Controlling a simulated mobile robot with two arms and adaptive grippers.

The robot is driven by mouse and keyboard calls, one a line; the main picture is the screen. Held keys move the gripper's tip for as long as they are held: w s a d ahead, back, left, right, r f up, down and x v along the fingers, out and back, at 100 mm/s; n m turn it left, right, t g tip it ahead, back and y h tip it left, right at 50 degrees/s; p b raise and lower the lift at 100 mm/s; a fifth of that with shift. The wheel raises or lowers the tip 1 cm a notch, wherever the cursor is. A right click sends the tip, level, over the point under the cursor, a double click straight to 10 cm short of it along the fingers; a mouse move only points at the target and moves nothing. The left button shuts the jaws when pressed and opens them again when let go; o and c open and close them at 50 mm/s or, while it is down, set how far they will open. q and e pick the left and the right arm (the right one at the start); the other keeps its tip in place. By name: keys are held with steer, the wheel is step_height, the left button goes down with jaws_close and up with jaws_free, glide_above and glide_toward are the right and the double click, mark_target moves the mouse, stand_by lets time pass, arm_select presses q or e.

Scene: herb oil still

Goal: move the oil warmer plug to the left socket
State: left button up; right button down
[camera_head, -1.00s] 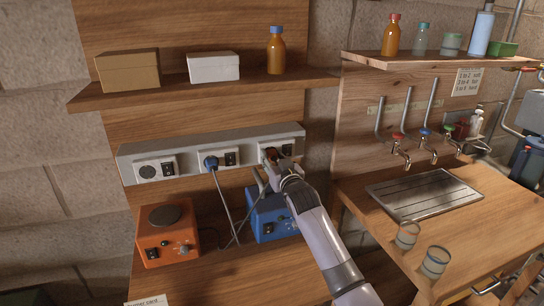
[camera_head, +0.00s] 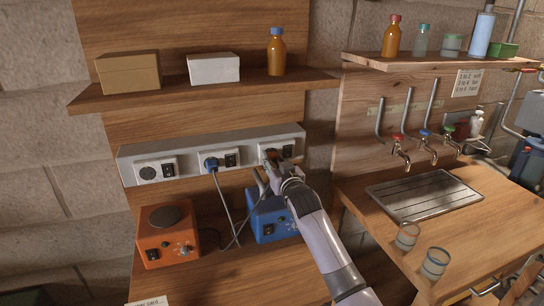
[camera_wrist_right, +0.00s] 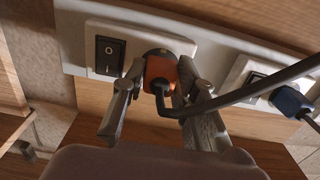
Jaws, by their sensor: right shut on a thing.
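An orange plug (camera_wrist_right: 161,72) with a dark cable is between the fingers of my right gripper (camera_wrist_right: 160,88), which is shut on it. In the wrist view it sits at the round socket beside a black switch; I cannot tell if it is fully in. In the head view my right gripper (camera_head: 267,164) is at the right socket of the grey strip (camera_head: 189,151) and mostly hides the plug. The left socket (camera_head: 148,173) is empty. A blue plug (camera_head: 211,163) is in the middle socket. My left gripper is not in view.
An orange warmer box (camera_head: 167,238) with a round plate stands below the left socket, a blue box (camera_head: 267,217) below the right one. Cables hang between them. A shelf (camera_head: 205,90) with boxes and a bottle is above the strip.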

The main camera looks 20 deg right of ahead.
mark_target(274, 160)
steer(key=shift+s+r+p, duration=0.2)
steer(key=shift+s+p, duration=0.1)
steer(key=shift+s, duration=0.2)
steer(key=shift+s+p, duration=1.55)
steer(key=shift+s, duration=0.25)
steer(key=shift+s+d+p, duration=0.1)
steer(key=shift+s+p, duration=0.2)
steer(key=shift+s, duration=0.15)
steer(key=shift+f, duration=0.1)
